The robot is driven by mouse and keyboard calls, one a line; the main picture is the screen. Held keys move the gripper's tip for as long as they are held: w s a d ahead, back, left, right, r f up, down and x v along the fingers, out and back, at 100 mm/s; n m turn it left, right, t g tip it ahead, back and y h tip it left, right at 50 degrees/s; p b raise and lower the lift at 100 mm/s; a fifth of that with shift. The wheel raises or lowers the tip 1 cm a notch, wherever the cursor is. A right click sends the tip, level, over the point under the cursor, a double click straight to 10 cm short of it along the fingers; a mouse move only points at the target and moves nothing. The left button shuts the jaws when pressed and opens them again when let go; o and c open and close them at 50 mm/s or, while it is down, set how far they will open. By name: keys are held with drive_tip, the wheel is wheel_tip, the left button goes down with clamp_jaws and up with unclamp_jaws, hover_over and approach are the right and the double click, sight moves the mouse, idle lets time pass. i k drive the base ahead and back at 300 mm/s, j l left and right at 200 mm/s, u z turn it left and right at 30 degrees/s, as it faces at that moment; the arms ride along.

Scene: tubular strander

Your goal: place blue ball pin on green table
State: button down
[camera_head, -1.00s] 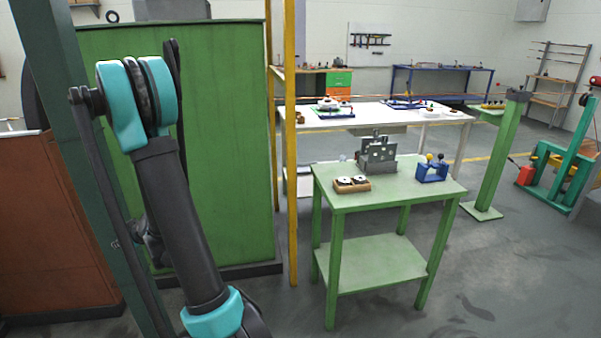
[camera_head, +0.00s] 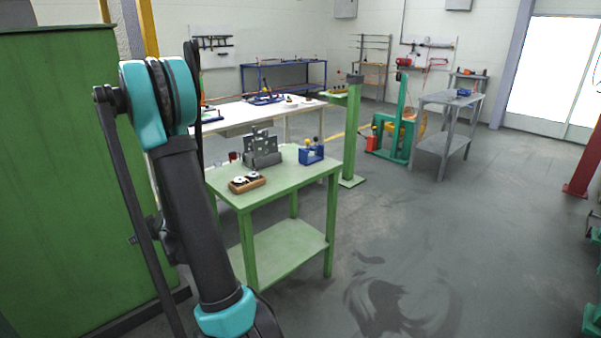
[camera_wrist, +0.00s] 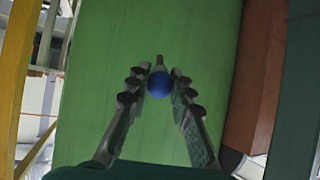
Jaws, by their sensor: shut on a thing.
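In the wrist view, my gripper (camera_wrist: 158,84) is shut on the blue ball pin (camera_wrist: 160,85). Its round blue head sits between the two fingers and a grey shank extends beyond it. In the head view my arm stands at the left, and the gripper and the pin cannot be made out there. The green table (camera_head: 285,182) stands just right of my arm, with a lower shelf. My gripper is not over the table; a large green panel fills the wrist view behind the pin.
On the green table are a wooden block with discs (camera_head: 247,183), a grey metal bracket (camera_head: 263,153) and a blue holder with ball-headed pins (camera_head: 311,153). A green cabinet (camera_head: 70,170) is close on the left. A green post (camera_head: 352,135) stands behind the table.

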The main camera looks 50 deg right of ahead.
sight(288, 179)
drive_tip(key=j+z, duration=0.35)
drive_tip(key=k+j+z, duration=0.1)
drive_tip(key=j+z, duration=0.25)
drive_tip(key=k+j+z, duration=0.1)
drive_tip(key=j+z, duration=0.2)
drive_tip(key=j, duration=0.2)
drive_tip(key=k+j+z, duration=0.15)
drive_tip(key=j+z, duration=0.2)
drive_tip(key=z, duration=0.35)
drive_tip(key=i+l, duration=0.2)
drive_tip(key=l, duration=0.15)
drive_tip(key=i+l+u, duration=0.1)
drive_tip(key=l, duration=0.2)
drive_tip(key=i+l, duration=0.25)
drive_tip(key=l+u, duration=0.05)
drive_tip(key=l, duration=0.05)
